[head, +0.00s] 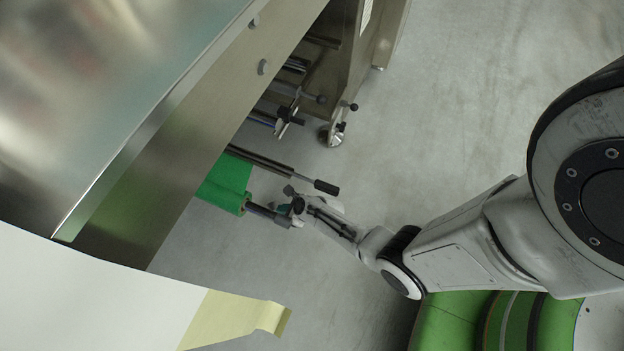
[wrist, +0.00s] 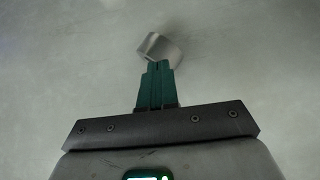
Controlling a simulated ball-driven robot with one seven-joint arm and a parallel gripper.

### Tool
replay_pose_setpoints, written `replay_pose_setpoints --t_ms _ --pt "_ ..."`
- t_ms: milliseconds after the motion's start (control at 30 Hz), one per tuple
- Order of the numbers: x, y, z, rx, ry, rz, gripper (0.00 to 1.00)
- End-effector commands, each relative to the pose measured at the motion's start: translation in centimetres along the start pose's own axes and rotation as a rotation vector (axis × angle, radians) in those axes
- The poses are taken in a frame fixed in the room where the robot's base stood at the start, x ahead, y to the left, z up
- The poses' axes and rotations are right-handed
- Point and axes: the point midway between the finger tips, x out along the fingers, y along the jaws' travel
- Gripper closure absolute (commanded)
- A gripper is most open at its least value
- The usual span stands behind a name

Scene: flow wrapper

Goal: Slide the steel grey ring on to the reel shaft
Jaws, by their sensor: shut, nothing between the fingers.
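The steel grey ring (wrist: 161,47) shows in the wrist view just beyond my fingertips, tilted, with grey floor behind it. I cannot tell whether it touches the fingertips or lies farther off on the floor. My gripper (wrist: 157,66) has its teal fingers shut together, with nothing between them. In the head view my gripper (head: 284,208) is small, close to the free end of the reel shaft (head: 262,211). The shaft sticks out of the green reel (head: 226,183) on the machine's side. I cannot make out the ring in the head view.
A dark rod with a black handle (head: 325,187) runs just above the shaft in the head view. The machine's steel housing (head: 180,140) fills the left. A pale yellow sheet (head: 235,318) hangs at the lower left. The floor to the right is clear.

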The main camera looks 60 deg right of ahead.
Motion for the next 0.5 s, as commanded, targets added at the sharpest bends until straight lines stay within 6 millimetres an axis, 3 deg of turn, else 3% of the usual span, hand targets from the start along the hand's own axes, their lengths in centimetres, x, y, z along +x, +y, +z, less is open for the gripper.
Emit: replay_pose_setpoints --t_ms 167,500 --pt "-3.0 0.0 0.4 0.003 0.0 -0.002 1.0" --pt "-7.9 0.0 -5.3 0.005 0.002 -0.001 1.0"
